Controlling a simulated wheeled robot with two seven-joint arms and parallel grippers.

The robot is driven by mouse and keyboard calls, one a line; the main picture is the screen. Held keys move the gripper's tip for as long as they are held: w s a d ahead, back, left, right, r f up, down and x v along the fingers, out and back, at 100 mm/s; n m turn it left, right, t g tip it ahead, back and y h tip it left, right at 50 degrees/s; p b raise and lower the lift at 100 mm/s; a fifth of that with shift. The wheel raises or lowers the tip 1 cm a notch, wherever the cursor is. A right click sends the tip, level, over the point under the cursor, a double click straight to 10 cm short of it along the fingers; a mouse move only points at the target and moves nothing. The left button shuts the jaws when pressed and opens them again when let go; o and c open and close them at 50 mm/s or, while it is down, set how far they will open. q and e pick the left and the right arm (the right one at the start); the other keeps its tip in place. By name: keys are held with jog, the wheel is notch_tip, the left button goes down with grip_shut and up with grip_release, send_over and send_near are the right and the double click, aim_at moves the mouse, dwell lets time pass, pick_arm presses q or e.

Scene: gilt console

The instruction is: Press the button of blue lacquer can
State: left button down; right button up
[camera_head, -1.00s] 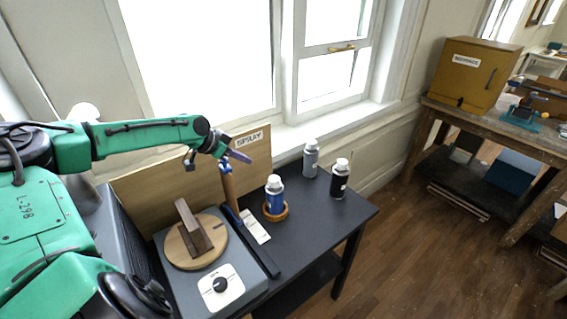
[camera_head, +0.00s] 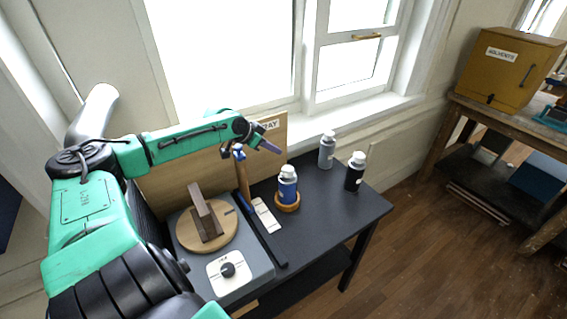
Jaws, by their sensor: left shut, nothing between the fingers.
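The blue lacquer can (camera_head: 287,186) stands upright in a round wooden ring (camera_head: 288,207) on the dark table. Its white cap (camera_head: 287,171) faces up and is in plain sight. My left gripper (camera_head: 270,147) is shut and empty. In the picture it is above and a little left of the can, apart from it, in front of the wooden back panel. My right gripper is not in view.
A grey can (camera_head: 326,150) and a black can (camera_head: 355,171) stand to the right on the dark table (camera_head: 335,212). A turntable (camera_head: 222,238) with a wooden block is at left. A white card (camera_head: 265,215) lies near the can. A yellow cabinet (camera_head: 505,68) stands at far right.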

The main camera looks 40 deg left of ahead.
pick_arm(q)
jog(key=b, duration=0.3)
send_over(290, 167)
jog(key=s, duration=0.2)
jog(key=f, duration=0.4)
jog(key=shift+s+a+f, duration=0.15)
jog(key=shift+a, duration=0.2)
notch_tip(290, 167, down, 3)
jog(key=b, duration=0.3)
jog(key=shift+a, duration=0.1)
jog(key=shift+s+f, duration=0.1)
jog(key=shift+s, duration=0.1)
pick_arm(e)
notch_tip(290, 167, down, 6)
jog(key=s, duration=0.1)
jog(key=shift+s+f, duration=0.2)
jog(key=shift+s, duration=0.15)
pick_arm(q)
jog(key=shift+w, duration=0.1)
